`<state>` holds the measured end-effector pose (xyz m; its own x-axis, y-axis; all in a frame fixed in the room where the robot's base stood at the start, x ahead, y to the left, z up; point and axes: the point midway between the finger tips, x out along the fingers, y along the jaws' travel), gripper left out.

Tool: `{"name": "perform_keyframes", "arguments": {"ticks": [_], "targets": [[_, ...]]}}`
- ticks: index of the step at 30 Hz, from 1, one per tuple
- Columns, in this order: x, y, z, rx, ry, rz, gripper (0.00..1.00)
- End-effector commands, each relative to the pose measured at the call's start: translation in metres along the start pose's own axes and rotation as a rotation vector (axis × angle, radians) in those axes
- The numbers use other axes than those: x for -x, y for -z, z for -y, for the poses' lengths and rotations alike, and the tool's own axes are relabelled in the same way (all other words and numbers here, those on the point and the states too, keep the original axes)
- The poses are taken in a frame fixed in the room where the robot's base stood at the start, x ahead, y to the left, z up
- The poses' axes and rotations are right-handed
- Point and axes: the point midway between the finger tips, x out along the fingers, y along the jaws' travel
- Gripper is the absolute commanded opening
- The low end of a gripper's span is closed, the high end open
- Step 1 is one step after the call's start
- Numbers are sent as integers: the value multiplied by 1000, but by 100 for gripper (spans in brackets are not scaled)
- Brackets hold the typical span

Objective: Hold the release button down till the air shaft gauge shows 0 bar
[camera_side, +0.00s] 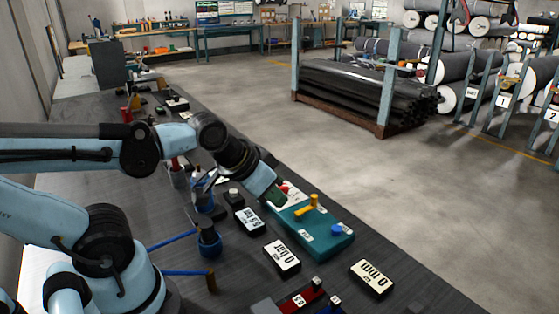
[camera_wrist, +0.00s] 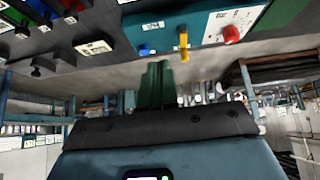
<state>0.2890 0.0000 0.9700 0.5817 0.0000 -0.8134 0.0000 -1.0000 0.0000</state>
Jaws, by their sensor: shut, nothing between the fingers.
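A teal control box (camera_side: 322,240) lies on the dark bench. It carries a red button (camera_wrist: 231,34), a yellow lever (camera_side: 308,206) and a blue button (camera_side: 337,230); I cannot read which is the release button. A display block (camera_side: 282,258) beside the box reads 0 bar; another block (camera_side: 249,221) shows a number too small to read surely. My gripper (camera_side: 277,197) is shut and empty, its green fingers near the red-button end of the box in the side view. In the wrist view the fingers (camera_wrist: 157,68) appear apart from the buttons.
A 0 mm display block (camera_side: 371,278) lies at the bench's front right. Blue-handled tools (camera_side: 207,237) and a red block (camera_side: 302,300) crowd the near bench. Beyond the bench's right edge is open floor, with a rack of dark rolls (camera_side: 360,95).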

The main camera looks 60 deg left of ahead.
Motion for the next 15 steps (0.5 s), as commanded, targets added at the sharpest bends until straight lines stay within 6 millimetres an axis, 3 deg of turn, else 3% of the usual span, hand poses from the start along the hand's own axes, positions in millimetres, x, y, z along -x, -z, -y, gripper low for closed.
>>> {"name": "perform_keyframes", "arguments": {"ticks": [8, 11, 15], "targets": [[-2, 3, 7, -5, 14, -6, 0], [-5, 8, 25, -25, 48, -19, 0], [-10, 18, 68, -80, 132, -41, 0]]}}
